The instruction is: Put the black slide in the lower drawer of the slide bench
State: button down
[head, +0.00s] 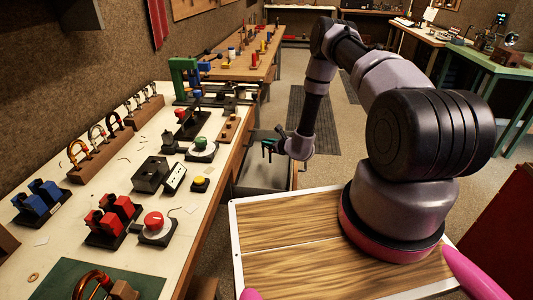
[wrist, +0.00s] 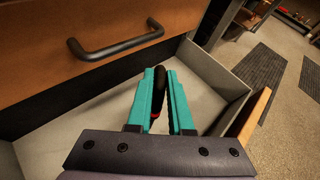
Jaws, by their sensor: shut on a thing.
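My gripper (wrist: 160,72) has teal fingers shut on a narrow black thing with a small red mark, which looks like the black slide (wrist: 158,96). Most of the slide is hidden between the fingers. The lower drawer (wrist: 218,68) is pulled open under the gripper, and its pale floor looks bare where it shows. I cannot tell how far the slide is above that floor. In the head view my gripper (head: 269,149) points down over the open drawer (head: 258,186) at the bench's right side; the slide is not clear there.
A closed drawer front with a dark bar handle (wrist: 115,45) stands above and left of the open drawer. The bench top (head: 185,215) carries red, blue and black fixtures and wooden racks (head: 98,158) of curved slides. Floor is clear beyond the drawer.

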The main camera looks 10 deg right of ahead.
aim_at(268, 148)
jog(key=shift+f, duration=2.15)
jog(key=c, duration=0.8)
grip_release()
jog(key=shift+f, duration=0.15)
